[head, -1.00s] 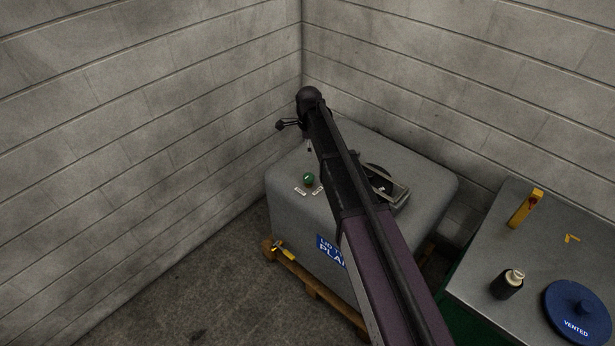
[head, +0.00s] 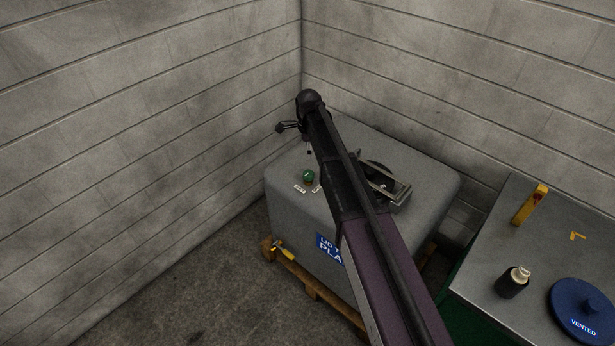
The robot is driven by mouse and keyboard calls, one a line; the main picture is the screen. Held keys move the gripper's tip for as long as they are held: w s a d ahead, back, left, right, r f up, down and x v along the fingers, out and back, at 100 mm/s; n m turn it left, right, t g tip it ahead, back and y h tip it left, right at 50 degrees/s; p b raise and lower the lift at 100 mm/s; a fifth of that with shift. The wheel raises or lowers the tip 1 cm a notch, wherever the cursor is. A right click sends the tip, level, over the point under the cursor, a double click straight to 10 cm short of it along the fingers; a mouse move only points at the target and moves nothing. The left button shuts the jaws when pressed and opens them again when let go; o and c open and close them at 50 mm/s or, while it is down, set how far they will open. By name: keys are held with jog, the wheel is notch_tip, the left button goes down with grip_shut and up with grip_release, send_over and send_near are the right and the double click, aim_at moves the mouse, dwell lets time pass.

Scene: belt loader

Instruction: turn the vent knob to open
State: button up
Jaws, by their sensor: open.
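A green round knob (head: 308,176) sits on the top of a grey rounded container (head: 415,172), near its left side. Two small white labels lie beside the knob, too small to read. My arm reaches from the bottom right across the container. My gripper (head: 282,127) is at the far end of the arm, above and beyond the knob and apart from it. Its small dark fingers point left and look open and empty. Part of the container's top is hidden behind my arm.
The container stands on a wooden pallet (head: 318,288), close to block walls. A dark metal fitting (head: 392,190) sits right of my arm. The grey table (head: 475,270) at right holds a dark bottle (head: 513,282), a blue lid marked VENTED (head: 583,308) and a yellow item (head: 530,204).

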aim_at(308, 173)
jog(key=shift+f+b, duration=5.15)
jog(key=shift+f, duration=0.3)
